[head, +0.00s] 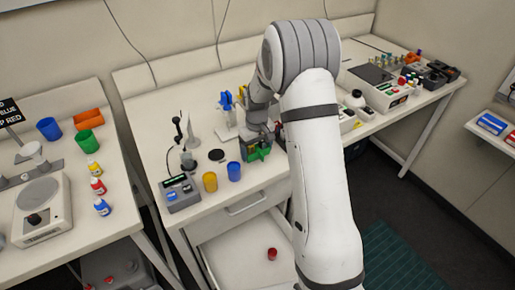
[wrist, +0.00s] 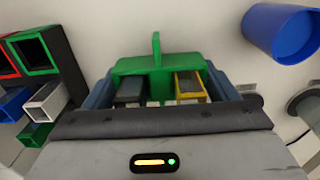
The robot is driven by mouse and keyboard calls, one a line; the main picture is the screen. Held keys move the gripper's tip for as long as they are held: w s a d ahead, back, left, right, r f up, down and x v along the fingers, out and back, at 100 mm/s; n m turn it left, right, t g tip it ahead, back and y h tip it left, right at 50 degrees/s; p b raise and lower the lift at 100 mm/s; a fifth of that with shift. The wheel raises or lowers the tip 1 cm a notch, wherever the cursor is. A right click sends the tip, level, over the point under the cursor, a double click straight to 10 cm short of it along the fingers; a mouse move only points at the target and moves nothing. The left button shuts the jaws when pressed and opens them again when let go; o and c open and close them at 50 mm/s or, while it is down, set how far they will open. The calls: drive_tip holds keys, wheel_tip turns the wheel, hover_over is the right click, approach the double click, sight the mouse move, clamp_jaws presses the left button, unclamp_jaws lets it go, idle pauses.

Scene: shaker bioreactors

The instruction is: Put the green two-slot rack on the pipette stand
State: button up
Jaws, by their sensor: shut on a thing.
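My gripper (wrist: 160,95) is shut on the green two-slot rack (wrist: 157,64), with one blue-grey finger at each side of it. The rack has an upright green tab and holds a dark grey insert and a yellow insert. In the head view the green rack (head: 262,154) shows below my gripper (head: 258,140), near the front of the middle bench; I cannot tell whether it touches the bench. A white stand with blue parts (head: 227,114), which looks like the pipette stand, is behind and left of my gripper. My arm hides part of the bench.
A blue cup (head: 234,171) and a yellow cup (head: 210,182) stand close to the rack's left. A grey device (head: 180,195) is farther left. Coloured square holders (wrist: 40,75) lie left in the wrist view. A drawer (head: 240,250) stands open below.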

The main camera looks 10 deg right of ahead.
sight(257, 149)
drive_tip(key=shift+f, duration=0.3)
drive_tip(key=o, duration=0.9)
drive_tip(key=shift+o, duration=0.2)
wheel_tip(257, 149, up, 12)
drive_tip(key=b, duration=0.2)
drive_tip(key=s+r+m+t, duration=0.1)
drive_tip(key=s+r, duration=0.3)
drive_tip(key=s, duration=0.3)
drive_tip(key=s+r+m+t, duration=0.1)
drive_tip(key=s+r, duration=0.4)
drive_tip(key=s, duration=0.3)
drive_tip(key=s+m+t, duration=0.1)
drive_tip(key=s, duration=1.3)
drive_tip(key=shift+s+d+f+m, duration=0.2)
drive_tip(key=shift+s+f+m, duration=0.15)
drive_tip(key=shift+f, duration=0.1)
